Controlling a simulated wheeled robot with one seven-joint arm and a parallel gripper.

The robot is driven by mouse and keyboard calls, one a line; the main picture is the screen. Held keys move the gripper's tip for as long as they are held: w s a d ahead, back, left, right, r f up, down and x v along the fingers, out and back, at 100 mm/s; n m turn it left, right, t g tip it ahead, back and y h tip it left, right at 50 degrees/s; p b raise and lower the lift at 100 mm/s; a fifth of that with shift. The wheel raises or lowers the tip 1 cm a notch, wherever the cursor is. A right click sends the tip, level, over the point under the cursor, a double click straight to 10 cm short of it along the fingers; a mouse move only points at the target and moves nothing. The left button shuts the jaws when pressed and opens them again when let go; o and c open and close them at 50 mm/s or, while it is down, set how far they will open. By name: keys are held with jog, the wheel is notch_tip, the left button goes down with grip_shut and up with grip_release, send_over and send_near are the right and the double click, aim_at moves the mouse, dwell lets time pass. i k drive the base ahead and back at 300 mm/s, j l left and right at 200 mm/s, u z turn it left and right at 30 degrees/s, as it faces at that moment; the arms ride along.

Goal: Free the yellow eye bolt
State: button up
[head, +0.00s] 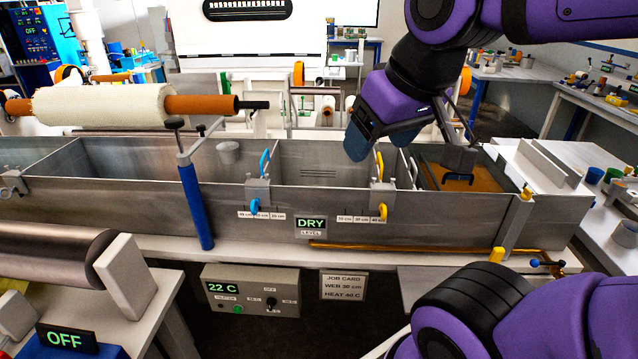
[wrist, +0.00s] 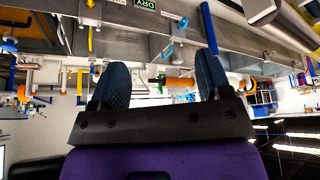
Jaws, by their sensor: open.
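The yellow eye bolt (head: 380,163) stands upright above a grey clamp block (head: 383,196) on the front wall of the steel bath. A yellow curved piece (head: 380,212) shows below, on the wall's front face. In the wrist view, which is upside down, a yellow upright piece (wrist: 90,38) shows by the left finger. My gripper (head: 360,145) is open and empty, pointing down just left of the yellow bolt in the head view. It seems apart from it; the depth is hard to judge. Its two dark blue fingers are spread in the wrist view (wrist: 163,80).
A matching blue eye bolt (head: 264,163) stands on another clamp block to the left. A blue post (head: 194,195) rises before the bath, and a cream roll (head: 102,105) lies at upper left. The level display (head: 311,223) reads DRY. An amber-floored compartment (head: 462,178) is at right.

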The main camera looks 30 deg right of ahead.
aim_at(383, 209)
jog(key=z, duration=1.2)
jog(key=k+j+z, duration=0.55)
